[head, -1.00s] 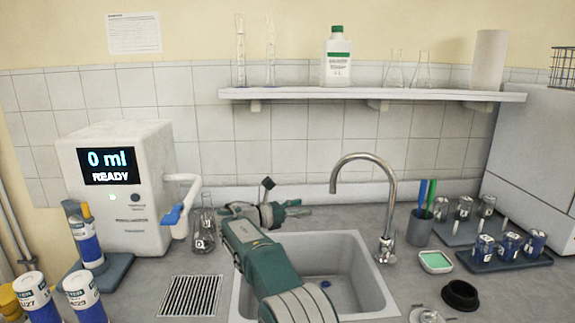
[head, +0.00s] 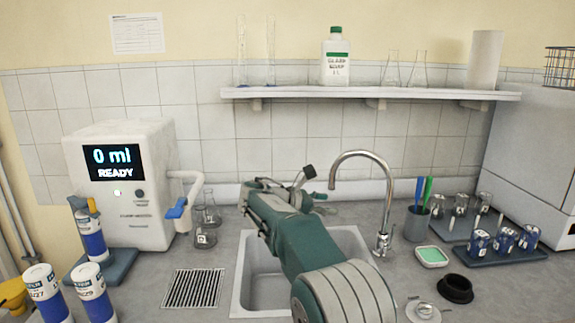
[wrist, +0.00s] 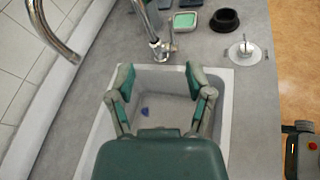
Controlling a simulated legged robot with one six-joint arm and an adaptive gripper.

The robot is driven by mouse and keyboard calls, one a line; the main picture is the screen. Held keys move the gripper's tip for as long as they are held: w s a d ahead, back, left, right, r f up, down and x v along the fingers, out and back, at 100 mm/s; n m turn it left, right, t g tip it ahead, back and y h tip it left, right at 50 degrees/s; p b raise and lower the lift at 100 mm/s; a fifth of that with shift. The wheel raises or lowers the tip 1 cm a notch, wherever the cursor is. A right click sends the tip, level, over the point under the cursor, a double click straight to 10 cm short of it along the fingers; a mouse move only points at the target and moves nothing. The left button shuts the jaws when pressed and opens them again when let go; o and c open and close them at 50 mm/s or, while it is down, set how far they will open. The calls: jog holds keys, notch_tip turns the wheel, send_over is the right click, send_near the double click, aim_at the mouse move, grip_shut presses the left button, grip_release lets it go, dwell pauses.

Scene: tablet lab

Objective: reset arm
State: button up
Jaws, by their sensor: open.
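My gripper (wrist: 160,85) is open and empty in the wrist view, with its two fingers spread above the sink (wrist: 225,105). In the head view my green arm reaches over the sink (head: 240,290), and my gripper is mostly hidden behind the arm. A small blue spot (wrist: 145,111) lies on the sink floor between the fingers in the wrist view; I cannot tell what it is.
The tap (head: 383,200) curves over the sink's right side, close to my arm. A dispenser (head: 140,225) and glass flasks (head: 205,238) stand at left. A green sponge dish (head: 432,256), black ring (head: 455,288) and tray of cups (head: 500,262) are at right.

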jog(key=s+d+r+m+g+y, duration=0.1)
jog(key=s+d+m+y, duration=0.3)
jog(key=s, duration=0.6)
jog(key=s+d+r+m+g+y, duration=0.1)
jog(key=s+d+m+y, duration=0.3)
jog(key=s, duration=0.7)
jog(key=s+a+f+m+t+y, duration=0.1)
jog(key=s+f+m, duration=0.3)
jog(key=s, duration=0.6)
jog(key=s+a+f+m+y, duration=0.1)
jog(key=s+f+m+y, duration=0.3)
jog(key=s+m, duration=0.3)
jog(key=s+f, duration=0.1)
jog(key=s, duration=0.3)
jog(key=shift+f+m+t+y, duration=0.2)
jog(key=shift+m+t+y, duration=0.1)
jog(key=shift+m+t, duration=0.1)
jog(key=shift+a, duration=0.1)
